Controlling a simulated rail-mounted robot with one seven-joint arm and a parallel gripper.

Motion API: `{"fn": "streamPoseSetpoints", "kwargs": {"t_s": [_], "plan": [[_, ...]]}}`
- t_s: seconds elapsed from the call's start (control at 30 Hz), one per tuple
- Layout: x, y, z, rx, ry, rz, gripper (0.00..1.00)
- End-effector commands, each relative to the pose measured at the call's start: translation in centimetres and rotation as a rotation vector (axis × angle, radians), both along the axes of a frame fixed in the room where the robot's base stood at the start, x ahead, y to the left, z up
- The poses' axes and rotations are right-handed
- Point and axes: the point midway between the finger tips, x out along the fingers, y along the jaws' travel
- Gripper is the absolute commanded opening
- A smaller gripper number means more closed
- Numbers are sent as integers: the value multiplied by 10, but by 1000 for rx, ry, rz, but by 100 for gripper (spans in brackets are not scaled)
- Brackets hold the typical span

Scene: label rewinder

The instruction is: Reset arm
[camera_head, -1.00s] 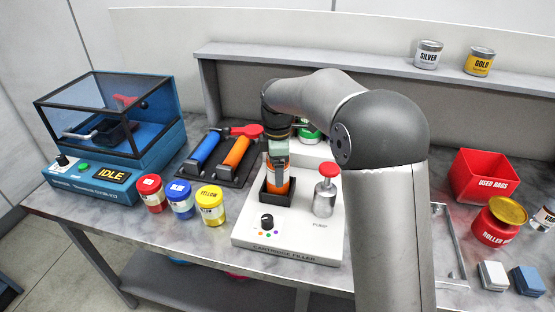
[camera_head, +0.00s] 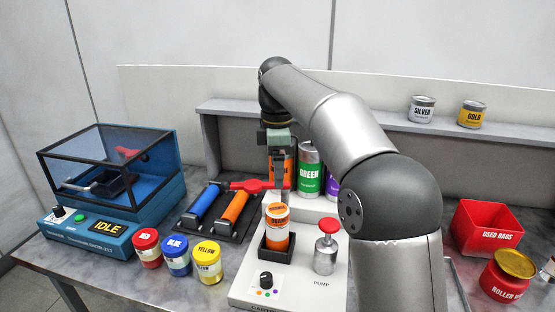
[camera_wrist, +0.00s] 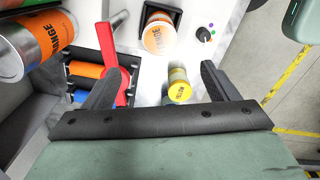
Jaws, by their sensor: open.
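My gripper (camera_head: 279,198) is open and empty, pointing down above the cartridge filler (camera_head: 245,288). Its two spread fingers also show in the wrist view (camera_wrist: 162,82). An orange-labelled cartridge (camera_head: 277,232) stands upright in the filler's black square holder, just below my fingertips. In the wrist view the cartridge (camera_wrist: 160,33) lies beyond the fingers with nothing gripping it. The filler's red-topped pump (camera_head: 327,250) is to the right of the cartridge, and its dial (camera_head: 266,280) is in front.
Green (camera_head: 309,172) and orange cans stand behind the filler; my gripper partly hides the orange one. Red (camera_head: 147,249), blue (camera_head: 176,256) and yellow (camera_head: 208,264) jars stand left. A roller rack (camera_head: 188,224), blue IDLE machine (camera_head: 105,230) and red rags bin (camera_head: 490,232) flank it.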

Motion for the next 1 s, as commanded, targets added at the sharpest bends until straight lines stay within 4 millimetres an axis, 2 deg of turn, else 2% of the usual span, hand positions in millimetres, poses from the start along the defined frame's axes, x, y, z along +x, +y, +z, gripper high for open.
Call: {"fn": "streamPoseSetpoints", "kwargs": {"t_s": [0.17, 0.27, 0.37, 0.5, 0.6, 0.73, 0.8, 0.87, 1.0], "plan": [[-24, -21, -2, -11, -10, -160, 80], [-57, -48, -14, -19, -21, -369, 80], [-99, -78, -34, -17, -35, -618, 80], [-168, -118, -73, -4, -49, -975, 80], [-220, -139, -105, 12, -52, -1217, 80], [-275, -156, -143, 33, -51, -1469, 80], [-296, -161, -159, 42, -48, -1562, 80], [-308, -164, -168, 47, -45, -1618, 80], [-320, -165, -177, 52, -42, -1674, 80]]}}
